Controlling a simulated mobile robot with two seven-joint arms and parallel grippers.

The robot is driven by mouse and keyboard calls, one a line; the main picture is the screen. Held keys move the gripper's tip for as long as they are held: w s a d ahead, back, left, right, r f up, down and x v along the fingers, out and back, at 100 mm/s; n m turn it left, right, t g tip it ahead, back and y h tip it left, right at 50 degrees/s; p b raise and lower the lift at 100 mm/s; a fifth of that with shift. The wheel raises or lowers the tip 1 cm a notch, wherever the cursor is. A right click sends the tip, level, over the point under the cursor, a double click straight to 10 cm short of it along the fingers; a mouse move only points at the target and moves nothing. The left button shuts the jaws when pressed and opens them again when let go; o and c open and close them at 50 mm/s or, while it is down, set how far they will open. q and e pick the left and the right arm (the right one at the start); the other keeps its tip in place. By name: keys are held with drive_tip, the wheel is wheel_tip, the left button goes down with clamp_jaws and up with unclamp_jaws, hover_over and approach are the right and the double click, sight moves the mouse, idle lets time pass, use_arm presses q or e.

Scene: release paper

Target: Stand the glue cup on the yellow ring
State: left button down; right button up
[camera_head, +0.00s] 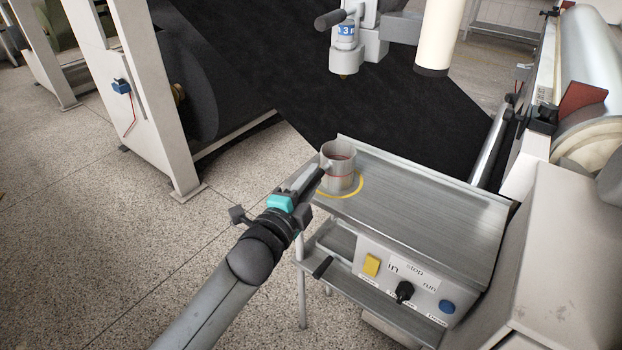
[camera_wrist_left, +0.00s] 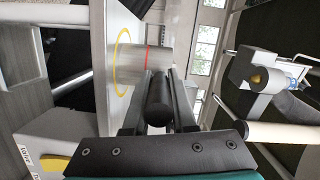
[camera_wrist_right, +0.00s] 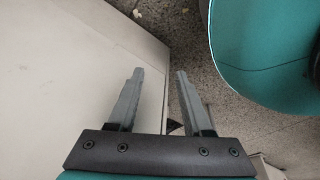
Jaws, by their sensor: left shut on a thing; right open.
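The glue cup (camera_head: 340,181) is a grey metal cup with a red line round it. It is upright at the far left corner of the metal table. The yellow ring (camera_head: 361,187) is a thin circle marked on the tabletop, showing around the cup's base. My left gripper (camera_head: 312,182) is shut on the cup's dark handle. The left wrist view shows the cup (camera_wrist_left: 152,62) sideways against the ring (camera_wrist_left: 118,78); I cannot tell whether its base touches the table. My right gripper (camera_wrist_right: 156,88) is open and empty beside a pale panel.
The metal table (camera_head: 430,215) is bare right of the cup. Its front has a control panel (camera_head: 400,283) with buttons and a knob. A machine head (camera_head: 358,45) hangs beyond the cup, over dark sheeting (camera_head: 270,60). A large roller machine (camera_head: 570,230) stands at right.

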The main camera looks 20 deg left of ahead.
use_arm(q)
drive_tip(key=c, duration=0.7)
unclamp_jaws()
drive_tip(key=shift+c, duration=0.2)
use_arm(e)
drive_tip(key=shift+w, duration=0.1)
drive_tip(key=shift+r, duration=0.1)
use_arm(q)
drive_tip(key=shift+r, duration=0.2)
drive_tip(key=s+a+p, duration=0.1)
drive_tip(key=s+p, duration=0.1)
drive_tip(key=s, duration=1)
drive_tip(key=shift+a+r, duration=0.2)
drive_tip(key=shift+a, duration=0.2)
use_arm(e)
drive_tip(key=s+d, duration=0.1)
drive_tip(key=s, duration=0.1)
drive_tip(key=s+d+f, duration=0.1)
drive_tip(key=s+d, duration=0.1)
drive_tip(key=shift+s+f, duration=0.15)
drive_tip(key=shift+s, duration=0.05)
